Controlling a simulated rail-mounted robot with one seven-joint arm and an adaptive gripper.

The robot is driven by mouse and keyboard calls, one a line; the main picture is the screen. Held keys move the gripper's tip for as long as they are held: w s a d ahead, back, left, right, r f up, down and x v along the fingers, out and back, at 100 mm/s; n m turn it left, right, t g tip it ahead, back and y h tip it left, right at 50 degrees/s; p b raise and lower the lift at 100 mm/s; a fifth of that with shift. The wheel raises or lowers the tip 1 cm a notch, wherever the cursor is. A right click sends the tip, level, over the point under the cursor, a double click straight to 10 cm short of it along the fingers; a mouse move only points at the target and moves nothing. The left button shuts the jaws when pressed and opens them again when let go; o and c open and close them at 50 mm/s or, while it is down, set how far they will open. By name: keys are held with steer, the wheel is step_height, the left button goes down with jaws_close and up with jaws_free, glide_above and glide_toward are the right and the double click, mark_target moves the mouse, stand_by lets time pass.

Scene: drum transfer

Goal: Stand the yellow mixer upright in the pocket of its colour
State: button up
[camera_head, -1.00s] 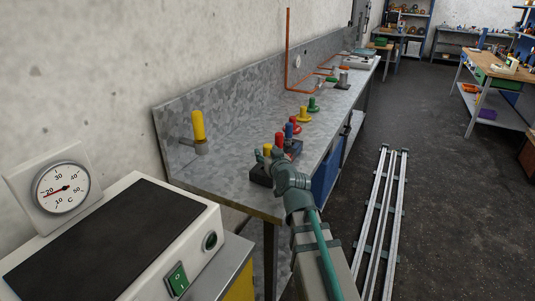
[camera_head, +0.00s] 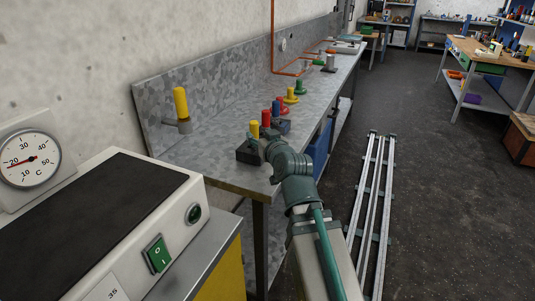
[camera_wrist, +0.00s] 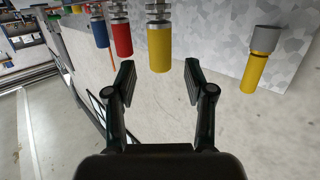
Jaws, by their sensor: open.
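A yellow cylinder (camera_head: 254,129) stands upright at the near end of the workbench, by a dark block (camera_head: 247,155). It also shows in the wrist view (camera_wrist: 160,48), its free end facing my gripper, with metal rings at its other end. A second yellow cylinder (camera_head: 181,103) stands upright on a grey holder by the back panel; the wrist view shows it too (camera_wrist: 254,72). I cannot tell which is the mixer. My gripper (camera_wrist: 160,76) is open, its fingertips either side of the first cylinder's end, apart from it. The arm hides part of the block.
A red cylinder (camera_wrist: 122,40) and a blue cylinder (camera_wrist: 100,33) stand beside the yellow one. Further along the bench are red, yellow (camera_head: 291,97) and green (camera_head: 299,87) round-based pieces, then an orange pipe (camera_head: 273,40). A white machine (camera_head: 120,230) stands at front left.

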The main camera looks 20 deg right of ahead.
steer(key=shift+s+d+r+b, duration=0.15)
steer(key=shift+s+b, duration=0.75)
steer(key=shift+b, duration=0.45)
steer(key=shift+s+d+r+b, duration=0.1)
steer(key=shift+s+b, duration=0.85)
steer(key=shift+b, duration=0.45)
steer(key=shift+s+d+r+b, duration=0.15)
steer(key=shift+s+b, duration=0.75)
steer(key=shift+b, duration=0.45)
steer(key=shift+a, duration=0.1)
